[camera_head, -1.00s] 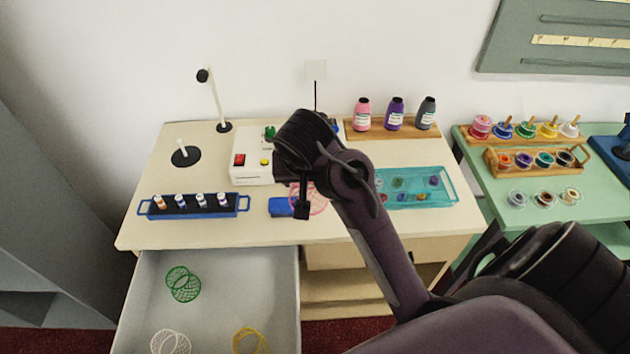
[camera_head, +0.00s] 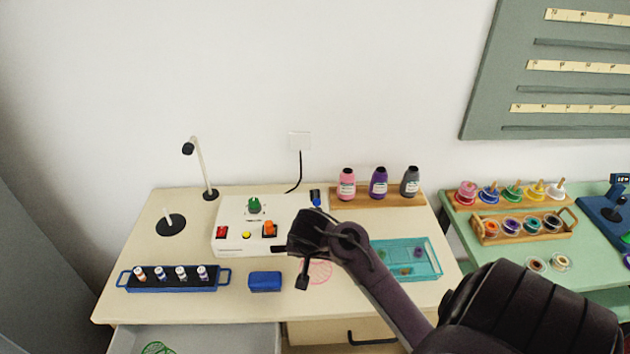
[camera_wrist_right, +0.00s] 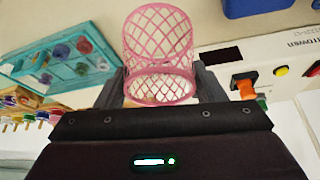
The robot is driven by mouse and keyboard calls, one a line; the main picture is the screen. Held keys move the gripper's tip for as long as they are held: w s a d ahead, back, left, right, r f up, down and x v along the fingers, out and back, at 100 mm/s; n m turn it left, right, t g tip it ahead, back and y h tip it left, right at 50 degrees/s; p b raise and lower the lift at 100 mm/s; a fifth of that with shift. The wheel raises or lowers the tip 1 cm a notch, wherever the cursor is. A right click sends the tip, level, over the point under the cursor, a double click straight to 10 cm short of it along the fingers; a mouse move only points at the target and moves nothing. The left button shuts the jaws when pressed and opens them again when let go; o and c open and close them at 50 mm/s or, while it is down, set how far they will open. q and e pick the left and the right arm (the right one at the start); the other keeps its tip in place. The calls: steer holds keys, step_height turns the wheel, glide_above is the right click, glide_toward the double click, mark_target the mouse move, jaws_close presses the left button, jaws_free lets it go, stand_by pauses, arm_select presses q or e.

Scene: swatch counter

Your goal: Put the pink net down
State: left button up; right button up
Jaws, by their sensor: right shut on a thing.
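The pink net (camera_wrist_right: 158,52) is an open mesh tube between the two fingers of my right gripper (camera_wrist_right: 161,88) in the right wrist view. The right gripper is shut on its near end. In the head view the pink net (camera_head: 318,271) shows behind the right gripper (camera_head: 302,281), over the front middle of the cream table (camera_head: 240,305). I cannot tell whether the net touches the table. My left gripper is not in view.
A blue box (camera_head: 265,281) lies just left of the net, and a teal tray (camera_head: 437,268) stands to its right. Behind is a white machine (camera_head: 230,235) with buttons. A blue rack (camera_head: 172,287) of small bottles stands at left. An open drawer (camera_head: 230,338) juts out below.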

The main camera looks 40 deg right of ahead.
mark_target(315, 270)
steer(key=shift+f, duration=3.2)
steer(key=shift+a+f+b, duration=0.1)
steer(key=shift+f+b, duration=0.05)
steer(key=shift+b, duration=0.2)
steer(key=o, duration=1)
steer(key=shift+c, duration=0.2)
steer(key=v, duration=1.1)
steer(key=shift+r+b, duration=0.3)
steer(key=shift+s+a+r, duration=0.1)
steer(key=shift+a+r, duration=0.05)
steer(key=shift+r, duration=0.25)
